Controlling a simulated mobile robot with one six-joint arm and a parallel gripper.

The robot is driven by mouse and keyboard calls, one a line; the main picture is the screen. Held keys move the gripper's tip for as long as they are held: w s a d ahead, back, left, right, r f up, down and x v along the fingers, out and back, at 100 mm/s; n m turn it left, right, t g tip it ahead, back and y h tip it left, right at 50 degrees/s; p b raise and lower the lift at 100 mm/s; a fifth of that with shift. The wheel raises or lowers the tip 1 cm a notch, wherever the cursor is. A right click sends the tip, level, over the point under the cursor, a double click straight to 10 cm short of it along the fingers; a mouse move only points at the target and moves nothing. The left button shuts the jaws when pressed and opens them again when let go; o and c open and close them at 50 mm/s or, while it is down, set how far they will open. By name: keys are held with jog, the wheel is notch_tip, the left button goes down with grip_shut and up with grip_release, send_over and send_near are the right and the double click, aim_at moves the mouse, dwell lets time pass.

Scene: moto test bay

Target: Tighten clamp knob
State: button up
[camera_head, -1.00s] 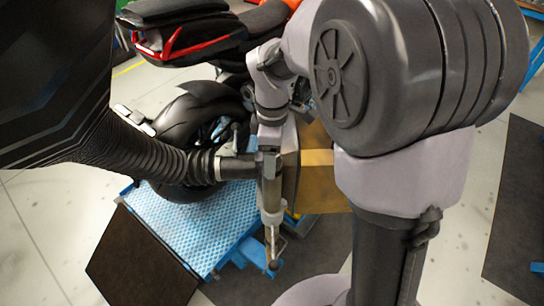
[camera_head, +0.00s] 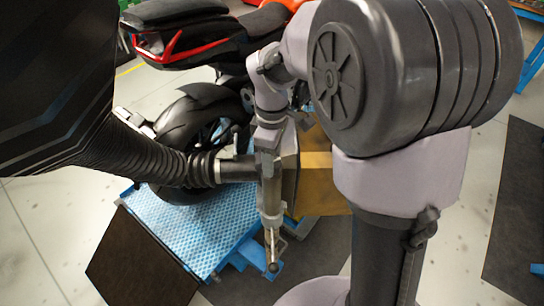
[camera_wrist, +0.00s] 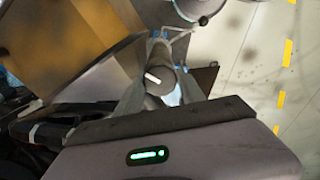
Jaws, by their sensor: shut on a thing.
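In the wrist view, a round grey clamp knob (camera_wrist: 160,80) with a white index line on its face sits between the two fingers of my gripper (camera_wrist: 161,90). The fingers are closed on its sides. A grey rod runs on behind the knob. The lower front of the knob is partly covered by my gripper's body. In the head view, my arm hides much of the work area, and I cannot make out the finger contact or the knob's white line there.
A ribbed black hose (camera_head: 145,150) reaches in from the left. Open floor lies right of my gripper.

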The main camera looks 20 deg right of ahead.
jog(key=m, duration=0.4)
jog(key=shift+m, duration=0.3)
jog(key=m, duration=0.9)
jog(key=shift+m+b, duration=0.45)
jog(key=shift+m, duration=1.85)
jog(key=o, duration=1.4)
jog(key=shift+c, duration=0.2)
